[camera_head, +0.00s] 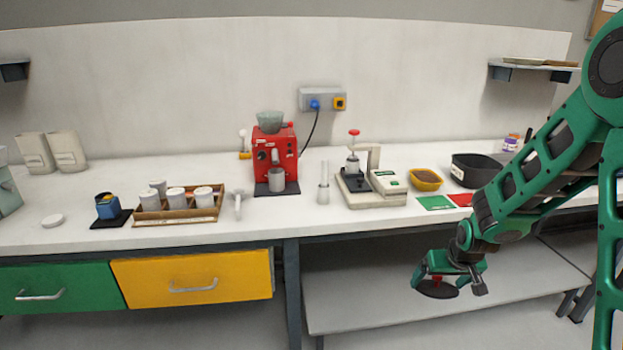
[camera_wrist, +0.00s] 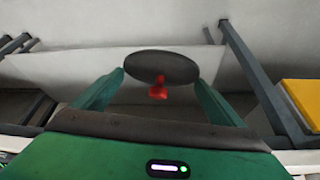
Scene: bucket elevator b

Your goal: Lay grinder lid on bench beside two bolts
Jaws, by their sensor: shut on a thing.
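My gripper (camera_head: 440,279) is shut on a dark round lid with a red knob, which I take as the grinder lid (camera_head: 436,290). The lid hangs at the fingers, clear of any surface, and appears in front of the lower shelf, below the bench edge in the head view. In the wrist view the lid's dark disc (camera_wrist: 162,66) lies beyond the fingertips, with its red knob between the fingers (camera_wrist: 160,88). The white bench (camera_head: 280,222) runs across the head view. I cannot make out the two bolts in either view.
On the bench stand a red machine (camera_head: 275,152), a pale press-like device (camera_head: 370,192), a yellow bowl (camera_head: 425,180), a black tub (camera_head: 476,168) and a wooden tray of white jars (camera_head: 178,213). Green (camera_head: 435,203) and red mats lie near the front edge. Bare bench lies left of the pale device.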

